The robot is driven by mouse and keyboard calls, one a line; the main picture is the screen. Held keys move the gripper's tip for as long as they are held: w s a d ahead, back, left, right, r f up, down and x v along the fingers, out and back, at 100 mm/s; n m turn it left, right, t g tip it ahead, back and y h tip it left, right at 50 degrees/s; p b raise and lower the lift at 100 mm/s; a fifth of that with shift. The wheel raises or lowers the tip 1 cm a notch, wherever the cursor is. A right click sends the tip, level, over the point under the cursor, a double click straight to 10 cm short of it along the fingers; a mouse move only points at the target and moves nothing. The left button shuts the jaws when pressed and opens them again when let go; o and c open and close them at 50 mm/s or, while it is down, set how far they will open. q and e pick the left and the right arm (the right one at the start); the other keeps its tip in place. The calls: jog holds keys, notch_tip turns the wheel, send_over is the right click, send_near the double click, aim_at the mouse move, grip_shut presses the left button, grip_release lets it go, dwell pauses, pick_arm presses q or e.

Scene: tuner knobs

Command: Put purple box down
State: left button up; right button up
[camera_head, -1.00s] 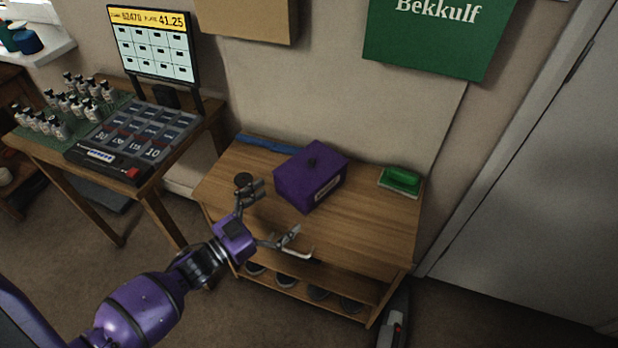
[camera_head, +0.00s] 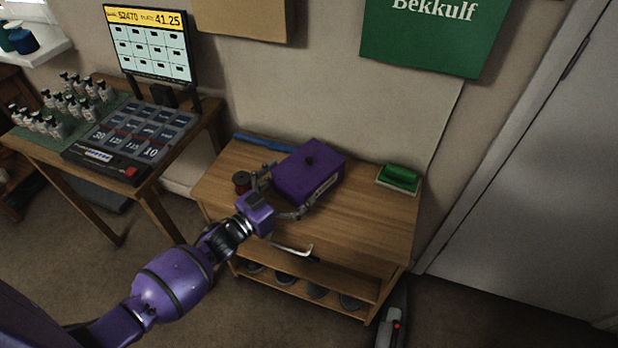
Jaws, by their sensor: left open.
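The purple box (camera_head: 309,170) with a dark knob on its lid stands on the wooden bench (camera_head: 370,225). My left gripper (camera_head: 284,191) is open, with its two fingers at the near left side of the box, one by its left face and one by its front face. The near finger hides part of the front face and its pale label. I cannot tell whether the fingers touch the box. My right gripper does not show.
A dark red spool (camera_head: 242,182) stands just left of the gripper. A hooked tool (camera_head: 296,251) is at the front edge. The bench's right front is clear.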

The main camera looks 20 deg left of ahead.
pick_arm(q)
jog(key=shift+r, duration=0.1)
jog(key=c, duration=1.1)
